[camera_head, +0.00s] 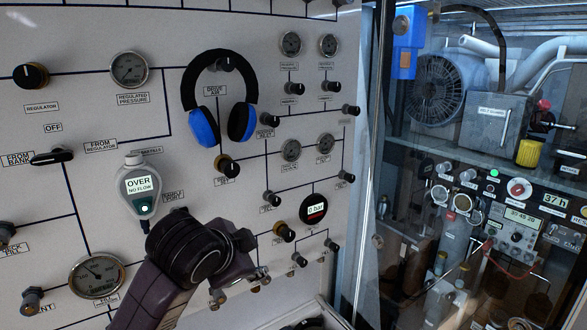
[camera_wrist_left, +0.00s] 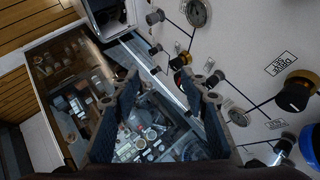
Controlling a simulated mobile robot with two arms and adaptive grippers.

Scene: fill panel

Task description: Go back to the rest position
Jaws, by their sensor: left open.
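My left gripper (camera_head: 240,286) is in front of the lower middle of the white fill panel (camera_head: 75,120) in the head view, its arm rising from the bottom edge. In the left wrist view the two fingers of my left gripper (camera_wrist_left: 163,82) stand wide apart with nothing between them. The arm hides part of the panel's lower middle. My right gripper is not in view.
Blue-black headphones (camera_head: 207,126) hang on the panel above the arm. A grey handheld meter (camera_head: 139,188) reading "OVER NO FLOW" sits left of my wrist. Knobs and gauges, such as the regulated pressure gauge (camera_head: 129,69), stick out. Machinery with a motor (camera_head: 447,88) stands behind glass at right.

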